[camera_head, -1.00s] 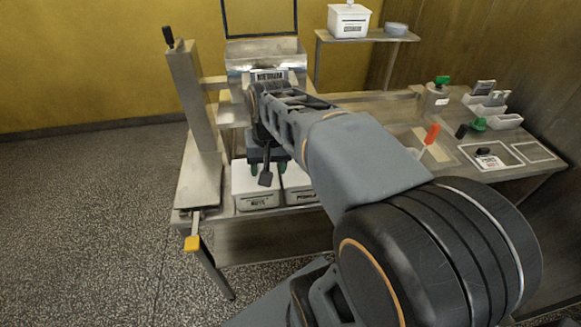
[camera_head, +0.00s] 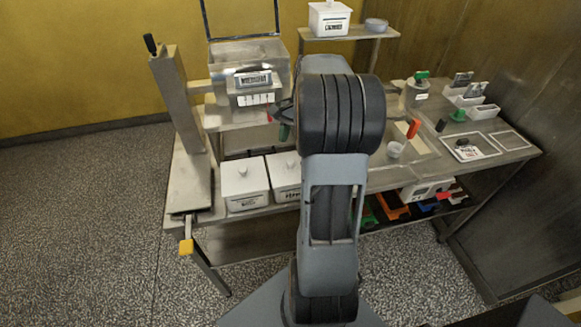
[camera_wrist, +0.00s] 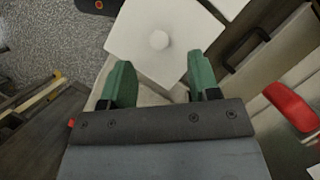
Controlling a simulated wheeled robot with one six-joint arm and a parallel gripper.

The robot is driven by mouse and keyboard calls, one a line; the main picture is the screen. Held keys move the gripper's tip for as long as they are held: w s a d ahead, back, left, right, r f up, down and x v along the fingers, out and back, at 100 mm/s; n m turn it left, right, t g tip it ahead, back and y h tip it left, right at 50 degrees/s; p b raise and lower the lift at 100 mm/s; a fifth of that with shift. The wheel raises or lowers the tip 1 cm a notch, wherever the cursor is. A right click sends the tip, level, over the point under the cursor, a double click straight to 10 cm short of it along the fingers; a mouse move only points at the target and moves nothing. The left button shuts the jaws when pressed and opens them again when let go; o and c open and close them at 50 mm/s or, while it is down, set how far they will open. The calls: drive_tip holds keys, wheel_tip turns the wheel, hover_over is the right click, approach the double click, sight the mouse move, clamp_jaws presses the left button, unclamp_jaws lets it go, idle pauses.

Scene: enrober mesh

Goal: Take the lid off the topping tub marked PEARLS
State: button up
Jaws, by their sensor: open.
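Two white lidded tubs with knobs, a left one (camera_head: 245,180) and a right one (camera_head: 284,172), stand side by side at the table's front left. The right one is partly covered by my arm. Their front labels are too small to read surely, so I cannot tell which is marked PEARLS. In the wrist view, a square white lid (camera_wrist: 155,30) with a round knob (camera_wrist: 159,40) lies beyond my gripper (camera_wrist: 160,75). Its green fingers are open and empty, apart from the knob. In the head view my arm mostly hides the gripper.
A steel machine (camera_head: 250,75) stands behind the tubs, with a steel post (camera_head: 178,100) to their left. Another white tub (camera_head: 329,20) sits on the raised back shelf (camera_head: 350,34). White trays (camera_head: 470,147) and small tools occupy the table's right side.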

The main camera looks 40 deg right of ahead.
sight(291, 161)
drive_tip(key=shift+d+p+x, duration=0.15)
drive_tip(key=shift+p+x, duration=0.05)
drive_tip(key=shift+x, duration=1.4)
drive_tip(key=shift+d+p+x, duration=0.15)
drive_tip(key=shift+d+x, duration=0.05)
drive_tip(key=shift+x, duration=1.4)
drive_tip(key=shift+f, duration=0.1)
drive_tip(key=shift+c, duration=0.5)
drive_tip(key=c, duration=0.9)
